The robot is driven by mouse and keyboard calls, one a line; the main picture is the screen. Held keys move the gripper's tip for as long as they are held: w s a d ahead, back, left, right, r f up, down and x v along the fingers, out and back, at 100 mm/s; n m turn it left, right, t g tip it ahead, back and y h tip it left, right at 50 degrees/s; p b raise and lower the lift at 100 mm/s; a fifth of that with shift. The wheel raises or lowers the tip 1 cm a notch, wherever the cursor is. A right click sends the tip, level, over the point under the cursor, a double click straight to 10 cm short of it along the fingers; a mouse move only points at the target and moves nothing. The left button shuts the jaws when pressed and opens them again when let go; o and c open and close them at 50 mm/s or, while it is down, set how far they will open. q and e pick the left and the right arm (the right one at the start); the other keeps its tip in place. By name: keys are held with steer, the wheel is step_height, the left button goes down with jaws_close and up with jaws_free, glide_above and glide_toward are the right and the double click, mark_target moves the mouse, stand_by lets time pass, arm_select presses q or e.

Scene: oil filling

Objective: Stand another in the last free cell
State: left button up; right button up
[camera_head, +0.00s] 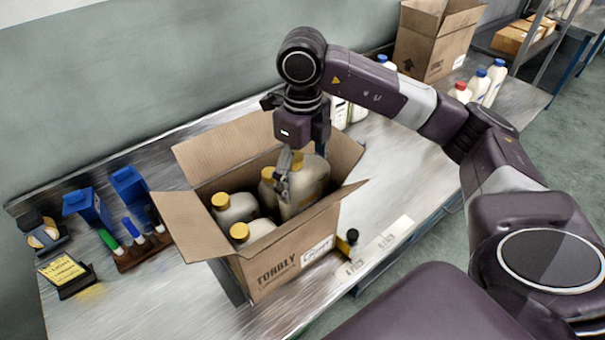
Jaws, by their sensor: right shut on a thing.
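An open cardboard box (277,268) stands on the metal bench, its flaps spread. Inside it I see pale bottles with yellow caps: one at the left (239,208), one at the front left (258,229), and one farther back whose yellow cap (268,174) shows. My right gripper (297,172) points down over the right part of the box. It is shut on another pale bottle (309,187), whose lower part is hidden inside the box. I cannot tell whether this bottle touches the box floor. My left gripper is not in view.
A marker rack (141,250), blue holders (88,208) and a yellow note block (62,271) stand left of the box. Behind and right are more bottles (495,82) and another cardboard box (430,45). A small black yellow-topped item (347,243) is by the box's right corner.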

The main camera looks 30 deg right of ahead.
steer(key=shift+f+b, duration=0.7)
steer(key=o, duration=1.4)
steer(key=shift+r, duration=0.1)
steer(key=o, duration=0.3)
step_height(320, 180, up, 12)
